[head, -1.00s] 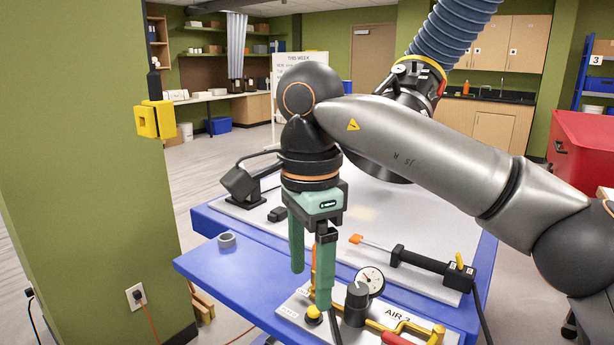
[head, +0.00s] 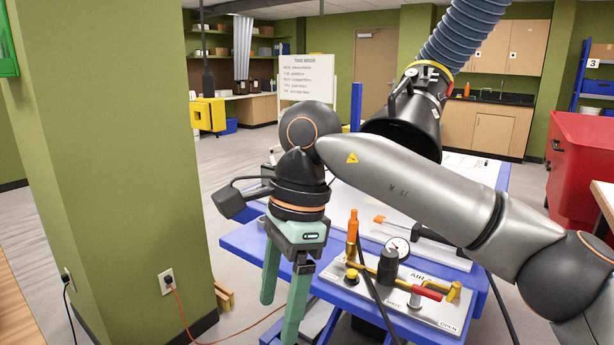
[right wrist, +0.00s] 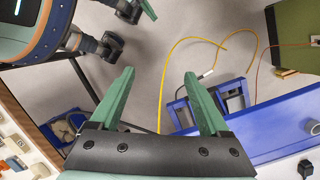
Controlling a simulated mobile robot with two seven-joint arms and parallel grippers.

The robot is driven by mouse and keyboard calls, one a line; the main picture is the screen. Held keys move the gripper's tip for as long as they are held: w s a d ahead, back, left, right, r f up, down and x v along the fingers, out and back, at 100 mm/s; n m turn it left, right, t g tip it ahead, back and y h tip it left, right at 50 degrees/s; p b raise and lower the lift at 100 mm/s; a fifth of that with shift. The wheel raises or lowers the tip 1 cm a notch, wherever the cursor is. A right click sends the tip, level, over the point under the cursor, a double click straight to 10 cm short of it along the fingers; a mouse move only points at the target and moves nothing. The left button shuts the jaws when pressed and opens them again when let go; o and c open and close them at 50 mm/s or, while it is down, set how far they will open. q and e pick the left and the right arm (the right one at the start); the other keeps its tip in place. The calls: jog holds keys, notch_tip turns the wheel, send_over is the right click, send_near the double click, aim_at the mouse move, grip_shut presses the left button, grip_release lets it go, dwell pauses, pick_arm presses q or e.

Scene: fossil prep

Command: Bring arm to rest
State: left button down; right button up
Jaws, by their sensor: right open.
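My right arm reaches in from the right in the head view. My right gripper (head: 281,310) hangs at its end, green fingers pointing down and spread, with nothing between them. It is in front of the blue table (head: 245,240), left of the air panel (head: 440,317), and appears clear of both. My left gripper does not show in the head view.
The panel carries a gauge (head: 397,248), an orange-topped fitting (head: 353,225) and a red-handled valve (head: 427,292). A green pillar (head: 110,170) stands close on the left. A black extraction hood (head: 405,125) hangs above the table. A yellow hose (right wrist: 162,85) lies on the floor.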

jog(key=s+a+r+m+g+y+p, duration=0.3)
jog(key=s+a+m+g+y, duration=0.4)
jog(key=a+y, duration=0.55)
jog(key=w+d+f+m+t+y+p, duration=0.1)
jog(key=w+d+f+m+t+y, duration=0.35)
jog(key=m+t, duration=0.8)
jog(key=w+d+f+m+t+y+p, duration=0.1)
jog(key=w+d+m+t+p, duration=0.1)
jog(key=w+d+m+t, duration=1.05)
jog(key=s+f+m+t+h, duration=0.25)
jog(key=f+m+h, duration=0.6)
jog(key=m, duration=0.45)
jog(key=s+d+f+m+g+h+p, duration=0.1)
jog(key=s+d+f+m+g+h, duration=0.3)
jog(key=s+d+f, duration=0.4)
jog(key=s+d+f+m+g+h+p, duration=0.2)
jog(key=s+d+f+m+g+h, duration=0.3)
jog(key=s+d+f+m, duration=0.3)
jog(key=s+f, duration=0.4)
jog(key=f, duration=0.5)
jog(key=shift+s+f+g, duration=0.3)
jog(key=shift+f+g, duration=0.05)
jog(key=shift+c, duration=0.3)
